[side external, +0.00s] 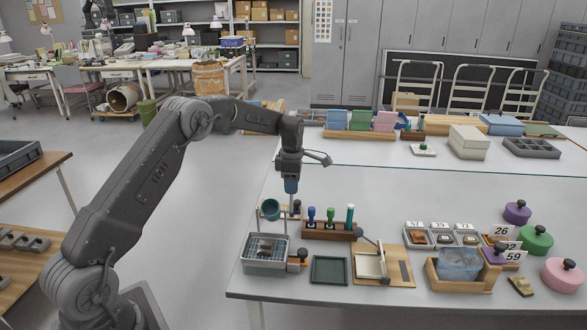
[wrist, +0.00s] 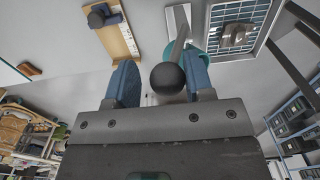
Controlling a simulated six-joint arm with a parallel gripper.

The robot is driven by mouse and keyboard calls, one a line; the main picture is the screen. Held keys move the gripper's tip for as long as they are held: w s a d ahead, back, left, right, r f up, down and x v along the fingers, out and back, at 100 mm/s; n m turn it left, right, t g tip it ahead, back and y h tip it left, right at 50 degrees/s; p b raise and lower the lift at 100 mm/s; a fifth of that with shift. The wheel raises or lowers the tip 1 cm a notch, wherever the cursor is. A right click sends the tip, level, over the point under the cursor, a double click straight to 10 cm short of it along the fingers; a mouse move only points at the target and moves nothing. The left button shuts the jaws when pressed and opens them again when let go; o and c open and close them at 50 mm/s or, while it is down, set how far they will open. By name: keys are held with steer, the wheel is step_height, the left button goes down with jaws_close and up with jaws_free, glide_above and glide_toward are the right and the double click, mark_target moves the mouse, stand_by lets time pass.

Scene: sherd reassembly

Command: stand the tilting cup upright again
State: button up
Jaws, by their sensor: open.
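The teal cup (side external: 270,209) is tilted over beside a thin metal post, above the back of a wire-topped tray (side external: 265,250). Its mouth faces partly toward the side camera. Part of its teal wall (wrist: 224,54) shows in the wrist view, behind the right finger. My gripper (side external: 291,187) points down just above and right of the cup, over the post. In the wrist view its blue fingers are apart. A dark ball (wrist: 167,78) on a grey rod appears between them; I cannot tell whether either finger touches it.
A wooden rack (side external: 328,231) with several coloured-handled tools stands right of the cup. A dark green tray (side external: 328,270) and a wooden board with a hinged frame (side external: 370,266) lie in front. Small trays and a clear tub (side external: 459,263) sit farther right.

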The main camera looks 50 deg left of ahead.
steer(key=shift+w+a+f, duration=1.3)
steer(key=shift+a+f, duration=0.05)
steer(key=shift+f, duration=0.15)
steer(key=shift+r, duration=2.85)
steer(key=s+d+r+m+t, duration=0.1)
steer(key=s+d+r+m, duration=0.55)
steer(key=r, duration=0.25)
steer(key=s+d+r+m+t, duration=0.2)
steer(key=s+d+r+m, duration=0.45)
steer(key=d+r, duration=0.2)
steer(key=s+d+m+t, duration=0.1)
steer(key=s+m, duration=0.3)
steer(key=s, duration=0.4)
steer(key=s+d+f+m, duration=0.1)
steer(key=s+d+m, duration=0.3)
steer(key=s, duration=0.4)
steer(key=s+d+f+m+t, duration=0.1)
steer(key=s+d+m, duration=0.2)
steer(key=s+m, duration=0.3)
steer(key=shift+s+d+f+t, duration=0.25)
steer(key=shift+s+t, duration=0.05)
steer(key=shift+s, duration=0.75)
